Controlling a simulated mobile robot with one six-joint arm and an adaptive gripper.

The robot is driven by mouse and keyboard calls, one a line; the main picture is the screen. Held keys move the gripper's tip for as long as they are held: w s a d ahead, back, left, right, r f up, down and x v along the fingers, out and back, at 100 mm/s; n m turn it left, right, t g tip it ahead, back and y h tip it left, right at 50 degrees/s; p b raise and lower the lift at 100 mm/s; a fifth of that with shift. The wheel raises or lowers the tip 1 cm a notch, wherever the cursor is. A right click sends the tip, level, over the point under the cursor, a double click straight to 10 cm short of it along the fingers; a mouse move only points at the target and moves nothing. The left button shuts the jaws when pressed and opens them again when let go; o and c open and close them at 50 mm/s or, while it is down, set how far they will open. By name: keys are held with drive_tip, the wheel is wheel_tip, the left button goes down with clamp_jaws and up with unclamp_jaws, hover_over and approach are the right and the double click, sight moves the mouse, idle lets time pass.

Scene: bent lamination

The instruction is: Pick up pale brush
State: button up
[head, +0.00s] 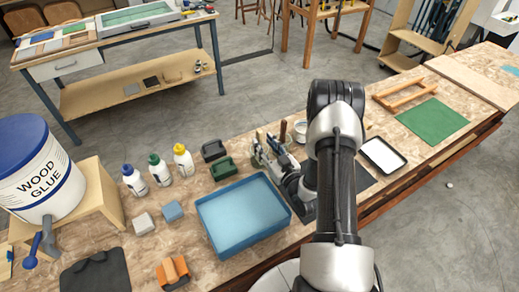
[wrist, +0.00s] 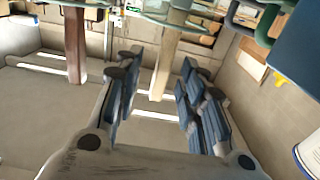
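In the wrist view, a pale wooden handle (wrist: 165,60), which looks like the pale brush, stands between my two fingers. My gripper (wrist: 160,62) is open, with blue-grey pads on both sides and a gap beside the handle. How deep the handle sits between the fingers is hard to tell. A darker brown handle (wrist: 75,45) is outside the left finger. In the head view my gripper (head: 270,155) is low over the bench, beside a small cluster of upright tools with a brown handle (head: 283,131). The pale brush cannot be made out clearly there.
A blue tray (head: 242,214) lies left of my gripper. Green and dark blocks (head: 222,168), glue bottles (head: 159,170) and a wood glue bucket (head: 38,170) are further left. A white-filled tray (head: 383,155) and green sheet (head: 432,119) lie right of my arm.

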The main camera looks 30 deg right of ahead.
sight(261, 142)
drive_tip(key=w, duration=0.3)
drive_tip(key=shift+w+a, duration=0.2)
drive_tip(key=shift+w, duration=0.1)
clamp_jaws()
